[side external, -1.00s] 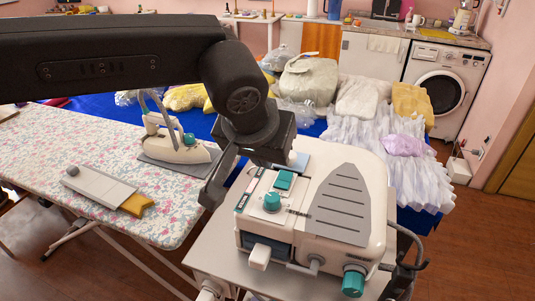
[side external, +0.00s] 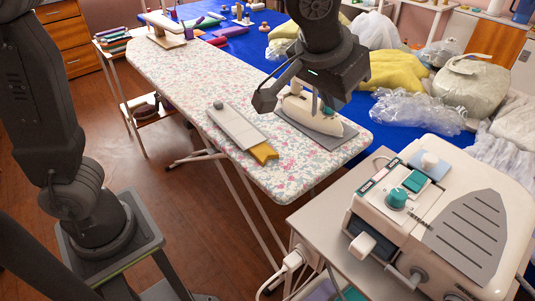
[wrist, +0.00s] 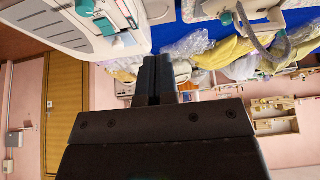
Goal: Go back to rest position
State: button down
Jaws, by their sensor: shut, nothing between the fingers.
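The cream iron (side external: 308,112) rests on a grey pad (side external: 337,141) near the board's right end and is partly hidden behind my gripper. The floral ironing board (side external: 190,85) stretches from the back left to the centre. The white steam station (side external: 460,215) with teal knobs stands on a small table at the right, apart from my gripper.
A grey sleeve-shaped tool (side external: 236,124) with a yellow end lies on the board. Plastic-wrapped bundles and yellow cloth (side external: 394,74) cover the blue table (side external: 391,113) behind. A small shelf (side external: 140,105) stands at the left.

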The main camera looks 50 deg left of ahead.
jog(key=s+a, duration=0.8)
jog(key=a, duration=0.4)
jog(key=s+a+f, duration=0.5)
jog(key=s+f, duration=0.1)
jog(key=s, duration=0.4)
jog(key=shift+a, duration=0.4)
